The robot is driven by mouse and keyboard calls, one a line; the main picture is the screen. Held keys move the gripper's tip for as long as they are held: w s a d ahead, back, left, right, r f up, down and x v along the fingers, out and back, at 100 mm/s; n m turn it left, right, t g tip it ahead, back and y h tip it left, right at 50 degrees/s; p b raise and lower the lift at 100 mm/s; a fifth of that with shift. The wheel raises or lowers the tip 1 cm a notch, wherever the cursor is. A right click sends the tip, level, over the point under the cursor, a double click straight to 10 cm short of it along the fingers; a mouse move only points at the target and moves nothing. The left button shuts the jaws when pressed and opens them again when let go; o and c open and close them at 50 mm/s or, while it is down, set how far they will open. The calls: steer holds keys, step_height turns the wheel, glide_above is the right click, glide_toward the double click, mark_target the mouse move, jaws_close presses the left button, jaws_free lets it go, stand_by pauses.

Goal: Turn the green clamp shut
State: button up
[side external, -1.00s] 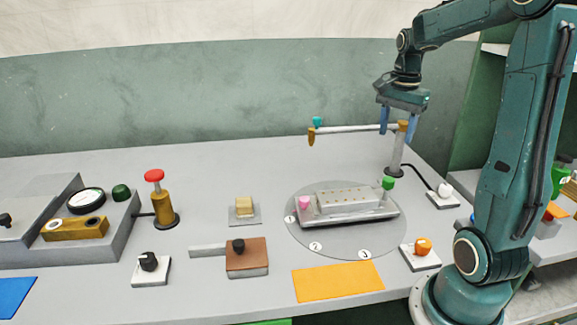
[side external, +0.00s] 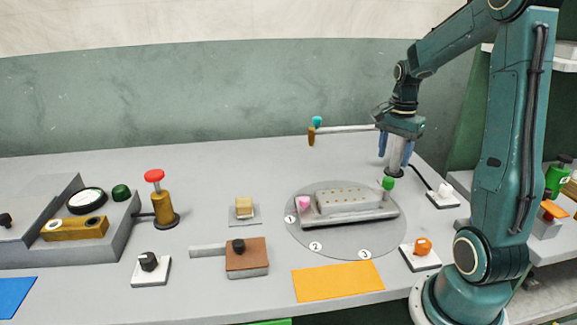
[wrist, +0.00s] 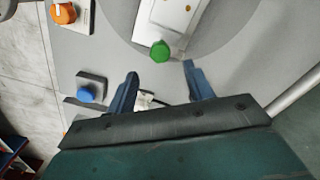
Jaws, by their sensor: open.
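The green clamp (side external: 388,183) is a small green knob at the right end of a pale grey block with small holes (side external: 345,200). In the wrist view the green clamp (wrist: 160,51) lies just beyond the fingertips, in line with the gap between them. My gripper (side external: 395,163) is open and points down above and slightly behind the clamp, apart from it. In the wrist view my gripper's blue fingers (wrist: 160,72) are spread with nothing held between them. A pink knob (side external: 304,202) sits at the block's left end.
The block rests on a round grey disc (side external: 318,254) marked with numbers. A post with a horizontal bar (side external: 345,129) stands close behind my gripper. An orange knob (side external: 423,246) is at the front right. A yellow mat (side external: 338,281) lies in front.

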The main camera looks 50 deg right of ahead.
mark_target(389, 178)
step_height(389, 178, down, 7)
steer(key=shift+f, duration=0.2)
stand_by(0.4)
steer(key=c, duration=1)
